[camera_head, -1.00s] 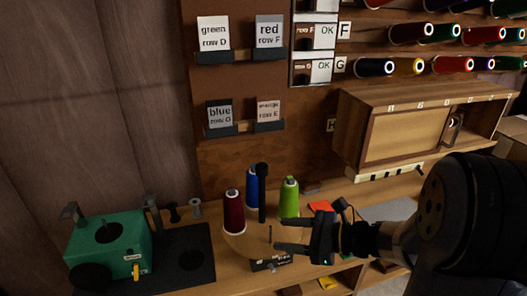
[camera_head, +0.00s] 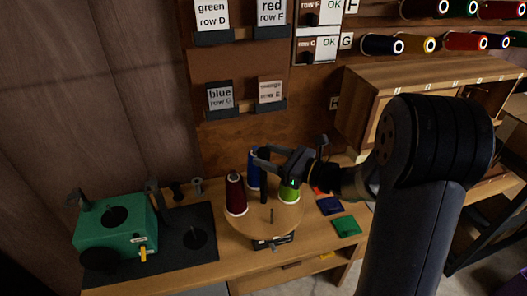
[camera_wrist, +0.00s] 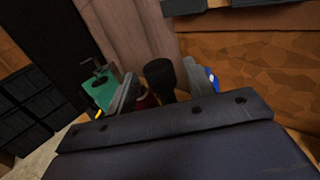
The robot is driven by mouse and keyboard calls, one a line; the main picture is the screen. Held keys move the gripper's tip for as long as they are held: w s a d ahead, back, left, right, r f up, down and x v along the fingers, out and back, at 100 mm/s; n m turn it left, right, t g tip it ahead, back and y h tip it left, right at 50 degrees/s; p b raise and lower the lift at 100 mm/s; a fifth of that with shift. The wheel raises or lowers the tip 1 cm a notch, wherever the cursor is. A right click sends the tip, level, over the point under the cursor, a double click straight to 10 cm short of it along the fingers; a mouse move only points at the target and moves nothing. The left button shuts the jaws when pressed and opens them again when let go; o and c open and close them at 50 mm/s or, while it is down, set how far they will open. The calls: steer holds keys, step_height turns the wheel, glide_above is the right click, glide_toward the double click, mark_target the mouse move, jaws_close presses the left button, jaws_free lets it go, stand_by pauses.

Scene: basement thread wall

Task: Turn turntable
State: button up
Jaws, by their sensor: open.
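The turntable (camera_head: 250,224) is a round wooden disc on the bench in the head view. A dark red spool (camera_head: 235,194), a blue spool (camera_head: 253,172) and a green spool (camera_head: 289,193) stand on it. A black upright post (camera_head: 263,192) rises among them. In the wrist view, the post's rounded black knob (camera_wrist: 160,75) shows between my open fingers (camera_wrist: 161,88), with gaps on both sides. Touch cannot be told.
A green box (camera_head: 115,227) stands on a dark mat (camera_head: 203,263) at the left. Blue and green cards (camera_head: 347,226) lie right of the turntable. A wooden cabinet (camera_head: 385,85) and thread rows (camera_head: 465,42) are on the wall behind. Label holders (camera_head: 218,99) hang above.

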steer(key=shift+x, duration=0.9)
jaws_close()
